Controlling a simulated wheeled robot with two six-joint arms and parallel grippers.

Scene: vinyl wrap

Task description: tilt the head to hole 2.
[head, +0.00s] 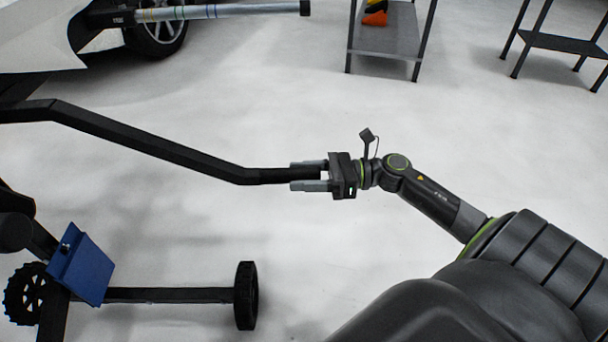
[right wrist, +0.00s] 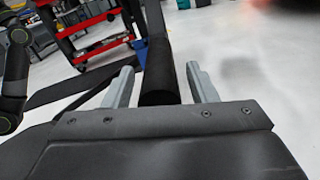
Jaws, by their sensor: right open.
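A long black bent bar (head: 180,153) runs in from the left of the head view, and its end lies between the fingers of my right gripper (head: 308,178). The right gripper is open, with one finger on each side of the bar end. The right wrist view also shows the black bar (right wrist: 158,70) between the two grey fingers (right wrist: 160,85), with gaps beside it. I cannot make out the head's holes or any hole numbers. My left gripper is not in view.
A blue plate (head: 81,268) and a wheeled black base leg (head: 165,295) stand at lower left. A banded silver bar (head: 190,12) lies near a car wheel (head: 160,35) at top left. A grey shelf (head: 388,35) stands behind. The middle floor is clear.

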